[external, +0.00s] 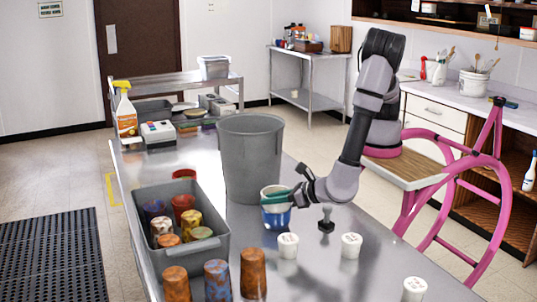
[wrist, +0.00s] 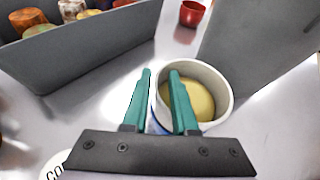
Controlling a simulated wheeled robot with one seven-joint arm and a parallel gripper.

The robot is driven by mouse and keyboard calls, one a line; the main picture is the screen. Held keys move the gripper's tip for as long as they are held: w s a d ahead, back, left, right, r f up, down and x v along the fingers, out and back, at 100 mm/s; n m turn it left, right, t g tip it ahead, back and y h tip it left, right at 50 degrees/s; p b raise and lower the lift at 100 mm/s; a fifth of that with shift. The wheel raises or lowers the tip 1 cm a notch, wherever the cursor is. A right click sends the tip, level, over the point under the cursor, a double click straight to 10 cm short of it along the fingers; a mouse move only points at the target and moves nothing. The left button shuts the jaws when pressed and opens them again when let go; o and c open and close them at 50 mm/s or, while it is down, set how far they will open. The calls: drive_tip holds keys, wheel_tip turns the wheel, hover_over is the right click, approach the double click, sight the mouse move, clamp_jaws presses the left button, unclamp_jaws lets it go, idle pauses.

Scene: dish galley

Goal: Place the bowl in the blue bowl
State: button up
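The bowl (wrist: 226,80), white outside with a yellowish inside, sits in or just above the blue bowl in the external view (external: 268,190). The blue bowl (external: 277,219) stands on the metal table; only a sliver of it shows in the wrist view (wrist: 153,124). My gripper (external: 279,197) has teal fingers that partly cover the white bowl. In the wrist view my gripper (wrist: 160,72) has its fingers apart, one on each side of the bowl's left wall, with a gap between them. Contact between the two bowls is hidden.
A large grey bin (external: 250,160) stands close behind the bowls. A grey tub (external: 222,255) of colourful cups is to the left, with more cups in front. White lettered cups (external: 288,246) and a dark stamp-like object (external: 326,220) stand nearby.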

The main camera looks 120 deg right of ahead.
drive_tip(key=shift+o, duration=0.6)
drive_tip(key=shift+r, duration=0.25)
drive_tip(key=v, duration=1.2)
drive_tip(key=s+d+r+m+g+y, duration=0.2)
drive_tip(key=s+d+r+m+g, duration=0.1)
drive_tip(key=d+r+m, duration=0.4)
drive_tip(key=s+d+r+m+g+y, duration=0.3)
drive_tip(key=s+d+r+m+g, duration=0.1)
drive_tip(key=d+r+m, duration=0.35)
drive_tip(key=s+d+r+m+t+y, duration=0.2)
drive_tip(key=s+r+m+t+y, duration=0.1)
drive_tip(key=s+r+m, duration=0.4)
drive_tip(key=s+d+r+m+t+y, duration=0.2)
drive_tip(key=s+d+r+m+y, duration=0.1)
drive_tip(key=s+r+m, duration=0.4)
drive_tip(key=shift+r+m+t+y, duration=0.3)
drive_tip(key=shift+m+t+y, duration=0.1)
drive_tip(key=shift+m+y, duration=0.55)
